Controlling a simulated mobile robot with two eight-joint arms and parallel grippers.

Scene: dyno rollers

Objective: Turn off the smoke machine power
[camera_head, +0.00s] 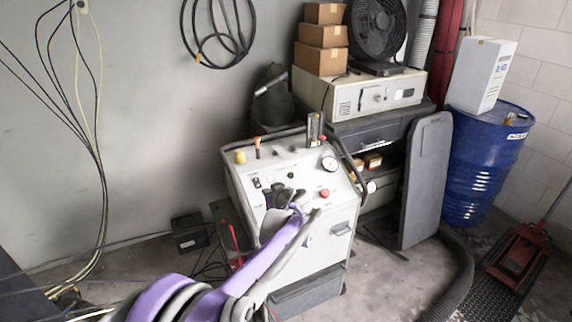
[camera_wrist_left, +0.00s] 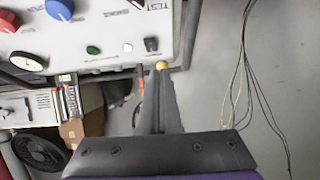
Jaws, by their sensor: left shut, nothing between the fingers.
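The smoke machine (camera_head: 318,245) is a white cabinet with a sloped control panel, in the middle of the head view. Its panel has a small black switch (camera_head: 257,183) at the left, a green button (camera_head: 291,175), a red knob (camera_head: 324,193) and a round gauge (camera_head: 329,163). In the left wrist view the black switch (camera_wrist_left: 152,44) sits by the word TEST, with the green button (camera_wrist_left: 92,50) and a blue knob (camera_wrist_left: 60,8). My left gripper (camera_wrist_left: 160,72) is shut and empty, its tips close to the panel edge near the switch; contact cannot be told. My right gripper is out of view.
A blue drum (camera_head: 482,165) with a white box (camera_head: 482,75) stands at the right. A grey board (camera_head: 426,180) and a black hose (camera_head: 461,275) are beside the machine. Cables (camera_head: 95,160) hang on the left wall. A red floor jack (camera_head: 516,255) lies at the right.

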